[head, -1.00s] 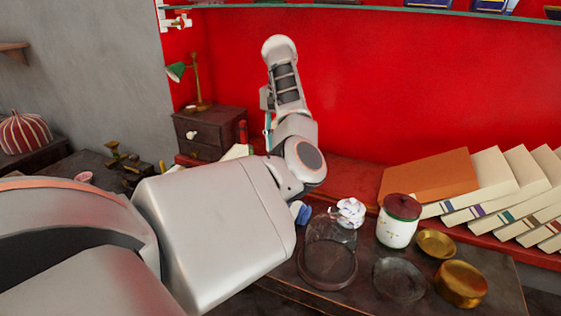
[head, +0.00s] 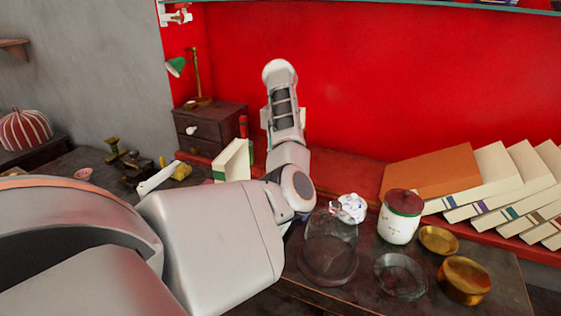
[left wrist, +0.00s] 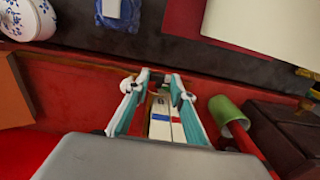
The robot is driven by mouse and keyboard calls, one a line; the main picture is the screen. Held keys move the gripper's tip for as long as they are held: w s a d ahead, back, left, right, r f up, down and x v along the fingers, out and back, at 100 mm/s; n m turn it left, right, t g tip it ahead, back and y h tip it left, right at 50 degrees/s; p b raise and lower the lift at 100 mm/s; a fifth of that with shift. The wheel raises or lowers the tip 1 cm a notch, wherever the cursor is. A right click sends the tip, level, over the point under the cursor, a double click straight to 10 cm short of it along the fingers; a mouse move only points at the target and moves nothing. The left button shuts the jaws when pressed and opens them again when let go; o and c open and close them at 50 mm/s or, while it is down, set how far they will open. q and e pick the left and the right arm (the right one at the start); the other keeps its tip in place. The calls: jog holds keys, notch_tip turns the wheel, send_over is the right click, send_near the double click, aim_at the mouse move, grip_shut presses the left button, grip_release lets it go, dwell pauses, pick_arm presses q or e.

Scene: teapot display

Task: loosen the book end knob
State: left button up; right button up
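In the left wrist view my left gripper (left wrist: 158,80) has its two teal-and-white fingers apart, with a gap between the tips. A small dark metal piece (left wrist: 161,86) shows in that gap; it may be the book end knob, but it is too small to tell, and I cannot tell whether a finger touches it. White book spines with blue and red marks (left wrist: 163,128) lie between and below the fingers. In the head view cream books (head: 233,160) stand left of my left arm, which hides the gripper. My right gripper is not in view.
A dark drawer box (head: 208,130) with a green-shaded lamp (head: 176,67) stands behind the books. A glass dome (head: 328,250), lidded jar (head: 400,216) and brass bowls (head: 463,281) stand right of my arm.

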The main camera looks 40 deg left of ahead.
pick_arm(q)
jog(key=shift+c, duration=1)
jog(key=shift+a+h, duration=0.1)
jog(key=shift+h, duration=0.2)
jog(key=shift+a+r+t+h+p, duration=0.1)
jog(key=shift+a+t+h+p, duration=0.15)
jog(key=shift+h, duration=0.45)
jog(key=h, duration=0.2)
jog(key=t+h+p, duration=0.1)
jog(key=shift+s+a+f+h, duration=0.2)
jog(key=shift+a+h, duration=0.15)
jog(key=shift+h, duration=0.05)
jog(key=shift+a+f+t+h, duration=0.1)
jog(key=shift+t+h, duration=0.25)
jog(key=shift+h, duration=0.05)
jog(key=o, duration=1.1)
